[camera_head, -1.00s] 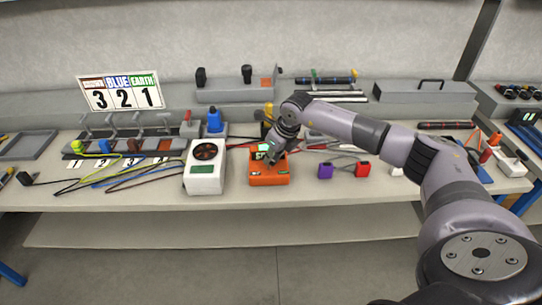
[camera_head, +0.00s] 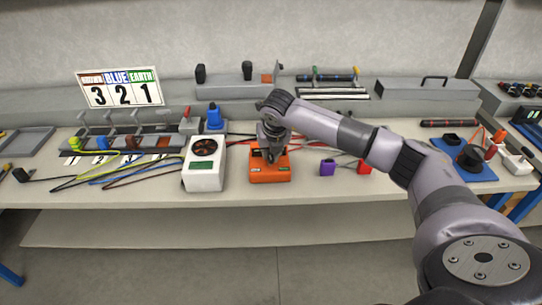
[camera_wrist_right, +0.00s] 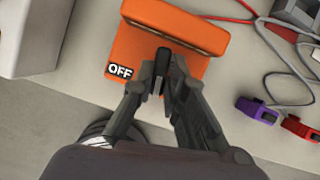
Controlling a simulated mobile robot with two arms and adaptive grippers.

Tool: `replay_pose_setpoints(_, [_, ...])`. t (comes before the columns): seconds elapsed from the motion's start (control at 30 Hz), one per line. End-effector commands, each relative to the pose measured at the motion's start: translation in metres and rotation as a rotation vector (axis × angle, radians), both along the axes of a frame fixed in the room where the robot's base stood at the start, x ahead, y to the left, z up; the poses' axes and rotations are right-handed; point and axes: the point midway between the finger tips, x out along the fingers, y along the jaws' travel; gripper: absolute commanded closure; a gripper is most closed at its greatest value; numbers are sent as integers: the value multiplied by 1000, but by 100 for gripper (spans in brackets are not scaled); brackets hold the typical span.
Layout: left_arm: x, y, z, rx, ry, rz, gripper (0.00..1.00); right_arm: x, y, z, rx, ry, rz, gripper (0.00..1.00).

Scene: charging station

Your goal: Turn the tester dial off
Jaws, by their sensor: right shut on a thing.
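The orange tester (camera_head: 270,176) stands on the bench in the middle of the head view. In the right wrist view the tester (camera_wrist_right: 190,27) fills the top middle, with a white-on-black OFF label (camera_wrist_right: 120,72) near its lower left corner. My right gripper (camera_head: 270,156) is over the front of the tester, pointing down. In the wrist view its fingers (camera_wrist_right: 164,78) are close together on the dark dial (camera_wrist_right: 163,57), which they mostly hide. The dial's pointing direction is hard to tell. My left gripper is not in view.
Coloured cables spread at the left. The bench's front strip is mostly clear.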

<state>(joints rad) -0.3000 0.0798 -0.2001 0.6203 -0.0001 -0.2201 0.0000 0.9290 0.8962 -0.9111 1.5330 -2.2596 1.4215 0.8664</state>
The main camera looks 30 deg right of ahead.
Motion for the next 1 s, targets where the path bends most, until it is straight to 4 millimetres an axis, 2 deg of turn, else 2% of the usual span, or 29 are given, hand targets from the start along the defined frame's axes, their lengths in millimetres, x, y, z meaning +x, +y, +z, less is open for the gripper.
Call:
replay_pose_setpoints(0.1, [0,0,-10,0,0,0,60,2,3,-2,2,-3,-109,100])
replay_pose_setpoints(0.5, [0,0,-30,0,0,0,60,4,5,-1,2,-2,-490,100])
replay_pose_setpoints(1.0, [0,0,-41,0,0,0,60,6,6,0,1,-1,-861,100])
